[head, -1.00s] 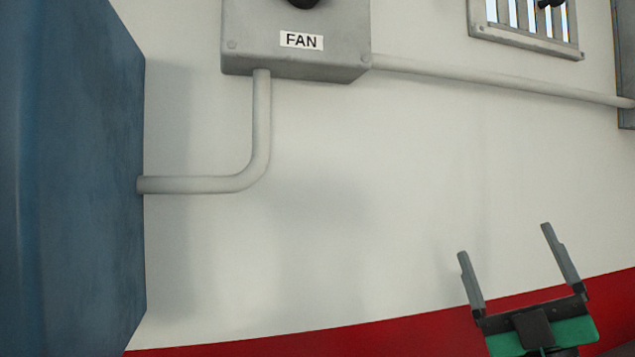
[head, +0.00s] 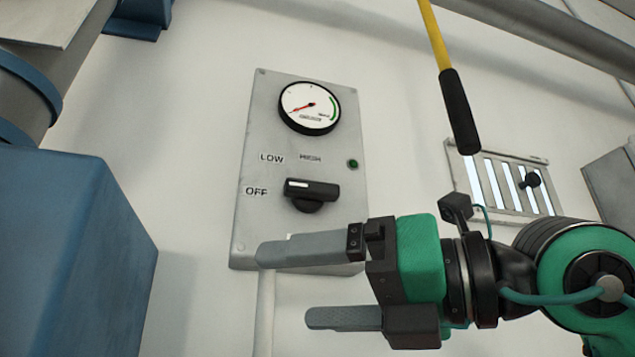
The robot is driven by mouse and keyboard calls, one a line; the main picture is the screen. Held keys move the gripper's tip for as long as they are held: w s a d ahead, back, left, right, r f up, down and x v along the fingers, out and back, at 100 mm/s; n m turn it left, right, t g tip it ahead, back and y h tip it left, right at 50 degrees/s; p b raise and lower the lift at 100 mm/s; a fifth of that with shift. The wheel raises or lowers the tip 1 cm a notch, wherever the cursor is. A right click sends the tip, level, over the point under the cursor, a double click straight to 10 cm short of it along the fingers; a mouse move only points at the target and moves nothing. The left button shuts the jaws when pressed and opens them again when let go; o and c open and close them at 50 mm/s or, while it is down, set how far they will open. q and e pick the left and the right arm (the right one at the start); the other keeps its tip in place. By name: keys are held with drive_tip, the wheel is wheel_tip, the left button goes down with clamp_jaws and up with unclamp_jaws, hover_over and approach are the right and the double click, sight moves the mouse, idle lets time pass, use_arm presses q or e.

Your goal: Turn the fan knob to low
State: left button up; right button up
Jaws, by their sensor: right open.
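The fan knob (head: 311,194) is a black bar knob on a grey wall panel (head: 255,225). Its white mark is at the left end, on the side of the OFF label (head: 257,191). The LOW label (head: 272,159) is up and left of the knob, and the HIGH label (head: 311,159) is above it. My right gripper (head: 287,287) is open and empty, its grey fingers pointing left. It shows below the knob, apart from it, and covers the panel's lower edge and the FAN label. My left gripper is out of view.
A round gauge (head: 310,107) and a small green lamp (head: 353,163) are on the panel. A yellow rod with a black grip (head: 460,112) hangs at upper right. A slatted vent (head: 503,183) is to the right. A blue cabinet (head: 75,265) stands at left.

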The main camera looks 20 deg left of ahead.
wheel_tip(320, 180, up, 7)
drive_tip(key=s+d+m+t+h, duration=0.2)
drive_tip(key=m+t+h, duration=0.15)
drive_tip(key=t, duration=0.45)
drive_tip(key=m+t+h, duration=0.3)
drive_tip(key=t+h, duration=0.2)
drive_tip(key=t, duration=0.1)
approach(314, 186)
drive_tip(key=p+x, duration=0.4)
drive_tip(key=x, duration=0.4)
drive_tip(key=shift+r, duration=0.1)
drive_tip(key=shift+w+a, duration=0.2)
drive_tip(key=shift+w, duration=0.15)
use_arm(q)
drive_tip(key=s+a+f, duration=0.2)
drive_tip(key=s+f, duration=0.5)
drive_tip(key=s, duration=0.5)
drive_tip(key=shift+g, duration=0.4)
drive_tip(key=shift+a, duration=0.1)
use_arm(e)
drive_tip(key=shift+c, duration=0.3)
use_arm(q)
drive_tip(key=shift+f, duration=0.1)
use_arm(e)
drive_tip(key=c, duration=0.9)
